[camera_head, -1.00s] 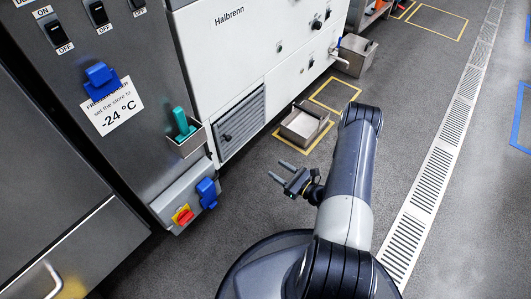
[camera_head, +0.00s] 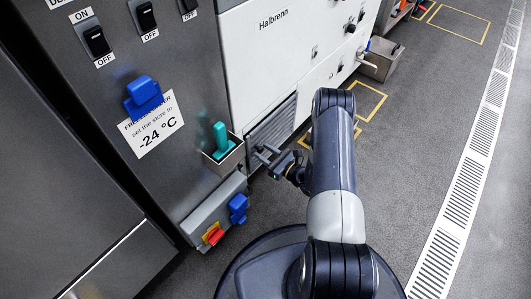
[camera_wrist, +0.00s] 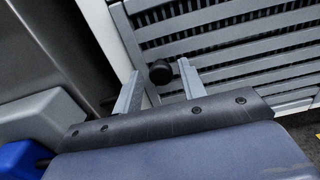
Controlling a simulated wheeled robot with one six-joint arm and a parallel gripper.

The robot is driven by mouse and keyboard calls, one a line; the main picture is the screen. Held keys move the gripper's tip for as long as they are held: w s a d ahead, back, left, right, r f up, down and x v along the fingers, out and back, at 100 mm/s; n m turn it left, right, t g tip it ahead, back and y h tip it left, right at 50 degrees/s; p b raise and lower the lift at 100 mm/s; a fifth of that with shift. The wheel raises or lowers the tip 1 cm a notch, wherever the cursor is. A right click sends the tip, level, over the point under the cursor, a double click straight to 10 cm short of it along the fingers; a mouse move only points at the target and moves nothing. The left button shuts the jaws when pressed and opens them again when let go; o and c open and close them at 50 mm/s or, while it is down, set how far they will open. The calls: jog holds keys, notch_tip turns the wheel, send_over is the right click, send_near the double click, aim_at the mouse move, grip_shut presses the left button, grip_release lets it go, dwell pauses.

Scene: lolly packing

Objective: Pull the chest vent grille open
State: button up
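The vent grille (camera_head: 272,124) is a grey slatted panel low on the white Halbrenn machine (camera_head: 277,62). It looks shut. In the wrist view the grille (camera_wrist: 235,45) fills the upper right, with a round black knob (camera_wrist: 160,72) near its left edge. My gripper (camera_head: 262,154) is in front of the grille's lower part. In the wrist view my gripper (camera_wrist: 158,82) is open, one finger on each side of the knob. I see a gap on both sides, and cannot tell how far the fingers reach past it.
The dark cabinet (camera_head: 75,150) stands left of the grille. On it are a holder (camera_head: 226,163) with a teal-handled tool and a grey switch box (camera_head: 205,208) with red and blue parts, close to my gripper. The floor (camera_head: 415,140) to the right is clear.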

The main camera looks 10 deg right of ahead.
grip_shut()
jog(key=shift+s, duration=0.1)
dwell(0.3)
